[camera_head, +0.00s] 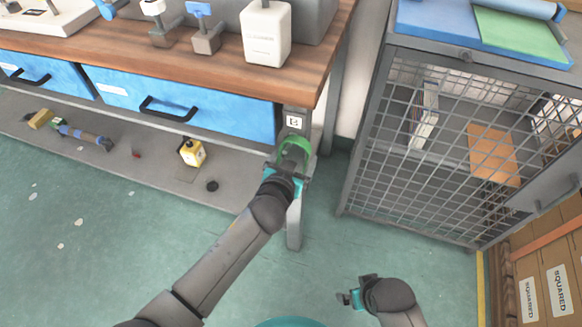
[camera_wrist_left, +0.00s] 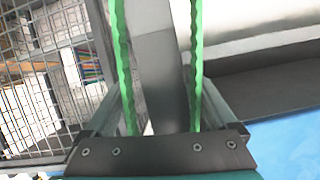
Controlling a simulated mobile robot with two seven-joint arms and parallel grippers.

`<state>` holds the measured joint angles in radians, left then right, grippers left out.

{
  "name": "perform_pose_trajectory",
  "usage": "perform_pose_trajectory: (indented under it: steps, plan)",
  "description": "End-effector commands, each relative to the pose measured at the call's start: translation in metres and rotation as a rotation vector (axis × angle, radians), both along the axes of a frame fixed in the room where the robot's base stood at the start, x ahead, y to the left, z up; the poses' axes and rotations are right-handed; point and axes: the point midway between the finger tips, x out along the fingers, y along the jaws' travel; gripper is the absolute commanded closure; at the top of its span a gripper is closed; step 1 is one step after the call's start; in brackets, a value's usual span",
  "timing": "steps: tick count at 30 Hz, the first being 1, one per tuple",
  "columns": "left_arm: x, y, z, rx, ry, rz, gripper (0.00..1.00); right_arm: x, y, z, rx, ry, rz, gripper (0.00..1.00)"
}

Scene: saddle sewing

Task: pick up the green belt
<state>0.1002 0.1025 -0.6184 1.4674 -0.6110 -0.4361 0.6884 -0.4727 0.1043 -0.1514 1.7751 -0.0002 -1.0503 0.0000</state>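The green belt (camera_head: 296,143) is a loop at the front right corner of the workbench, by the leg below the "B" label. My left gripper (camera_head: 292,163) is right at it and partly covers it.
The wooden workbench (camera_head: 190,70) has blue drawers (camera_head: 215,105) and a lower shelf with a yellow object (camera_head: 192,152). A wire mesh cage (camera_head: 400,180) stands close on the right. Cardboard boxes (camera_head: 545,285) are at the lower right. The green floor (camera_head: 110,240) is mostly clear.

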Motion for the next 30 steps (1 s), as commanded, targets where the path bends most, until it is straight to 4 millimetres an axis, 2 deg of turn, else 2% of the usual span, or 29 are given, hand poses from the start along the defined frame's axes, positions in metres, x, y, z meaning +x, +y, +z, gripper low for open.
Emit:
perform_pose_trajectory:
  steps: [2,19,30]
  plan:
    - [-0.0002,-0.0002,0.0,0.0,0.0,0.0,0.19,0.0,0.0,-0.0001,0.0,0.0,0.0,0.0]
    - [-0.0002,-0.0003,0.0002,0.0,-0.001,0.0,0.83,0.0,0.0002,-0.0003,0.0,0.0,0.0,0.0]
    - [-0.0031,0.0006,0.003,0.0,0.0,-0.001,0.85,-0.0015,-0.0002,-0.0008,0.0,0.002,0.0,0.0]
